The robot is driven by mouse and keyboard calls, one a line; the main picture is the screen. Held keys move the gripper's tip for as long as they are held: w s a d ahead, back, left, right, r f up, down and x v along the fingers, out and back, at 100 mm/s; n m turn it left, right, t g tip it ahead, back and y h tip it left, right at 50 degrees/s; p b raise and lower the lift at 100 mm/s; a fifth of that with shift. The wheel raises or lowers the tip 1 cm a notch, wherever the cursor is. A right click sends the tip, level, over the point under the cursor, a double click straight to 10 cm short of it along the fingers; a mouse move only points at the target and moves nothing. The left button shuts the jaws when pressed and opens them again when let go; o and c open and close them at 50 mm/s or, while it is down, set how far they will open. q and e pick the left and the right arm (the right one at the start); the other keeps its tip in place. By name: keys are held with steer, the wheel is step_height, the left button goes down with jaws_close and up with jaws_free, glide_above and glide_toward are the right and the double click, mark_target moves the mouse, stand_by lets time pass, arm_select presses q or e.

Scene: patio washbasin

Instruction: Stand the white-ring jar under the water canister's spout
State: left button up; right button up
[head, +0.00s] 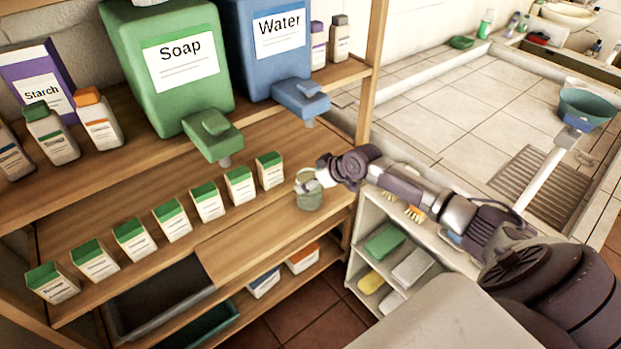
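A small grey-green jar (309,196) is on or just above the lower wooden board, near its right end. A pale rim shows at its top, partly covered by my gripper. My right gripper (312,182) reaches in from the right, with its fingertips at the jar's rim. The fingers are too small to tell whether they are closed on it. The blue water canister (268,45) stands on the upper shelf, its spout (309,122) sticking out over the shelf edge. In the picture the jar is below this spout, but its depth is unclear. My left gripper is not in view.
A green soap canister (172,60) stands left of the water canister. A row of several green-topped cartons (173,221) lines the board left of the jar. A dark bin (160,295) sits below. A white cubby shelf (385,255) holding sponges stands under my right arm.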

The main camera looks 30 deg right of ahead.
steer(key=shift+o, duration=0.9)
